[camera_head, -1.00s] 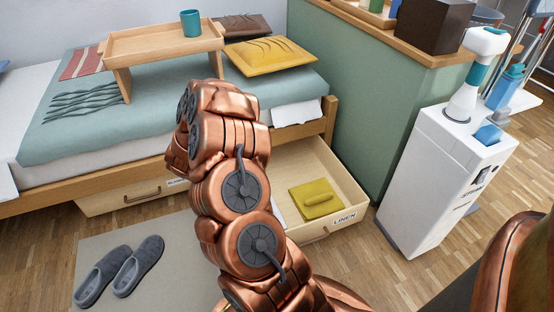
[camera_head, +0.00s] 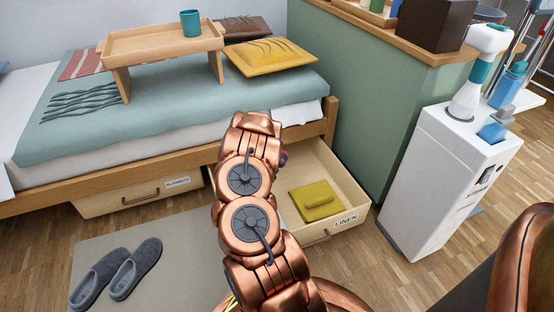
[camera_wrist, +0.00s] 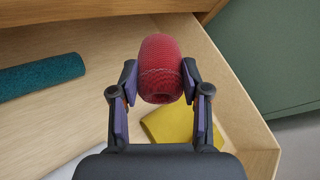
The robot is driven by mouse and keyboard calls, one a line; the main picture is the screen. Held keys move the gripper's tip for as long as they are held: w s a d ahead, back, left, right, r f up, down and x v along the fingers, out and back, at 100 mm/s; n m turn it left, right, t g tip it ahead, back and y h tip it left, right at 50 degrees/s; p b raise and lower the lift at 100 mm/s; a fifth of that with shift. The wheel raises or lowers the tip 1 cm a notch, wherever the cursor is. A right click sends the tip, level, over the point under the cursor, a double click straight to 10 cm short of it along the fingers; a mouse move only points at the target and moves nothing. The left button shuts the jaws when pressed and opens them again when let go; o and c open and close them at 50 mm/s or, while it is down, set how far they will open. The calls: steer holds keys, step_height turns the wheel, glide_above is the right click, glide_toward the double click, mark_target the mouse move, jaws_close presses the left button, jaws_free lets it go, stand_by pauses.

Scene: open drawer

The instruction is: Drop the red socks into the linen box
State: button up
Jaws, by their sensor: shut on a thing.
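The red socks (camera_wrist: 160,70) are a rolled red bundle held between the two fingers of my gripper (camera_wrist: 157,82) in the wrist view. My gripper is shut on them, above the open drawer. In the head view my arm hides most of the gripper and the socks. The linen box (camera_head: 352,190) is the open wooden drawer with a LINEN label, pulled out under the bed. In the wrist view its right wall (camera_wrist: 225,85) shows beside the socks. A folded yellow cloth (camera_head: 316,201) lies inside it, and it also shows below the socks in the wrist view (camera_wrist: 172,126).
A teal roll (camera_wrist: 40,76) lies in the drawer at left in the wrist view. The shut BLANKETS drawer (camera_head: 130,195) is to the left. A green partition (camera_head: 350,110) and white cart (camera_head: 445,180) stand right. Grey slippers (camera_head: 130,268) lie on the mat.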

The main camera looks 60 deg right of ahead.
steer(key=shift+f+b, duration=0.4)
steer(key=shift+f, duration=1.95)
steer(key=o, duration=1.2)
steer(key=shift+a, duration=0.15)
steer(key=v, duration=1.1)
steer(key=shift+a+r, duration=0.2)
steer(key=shift+a, duration=0.1)
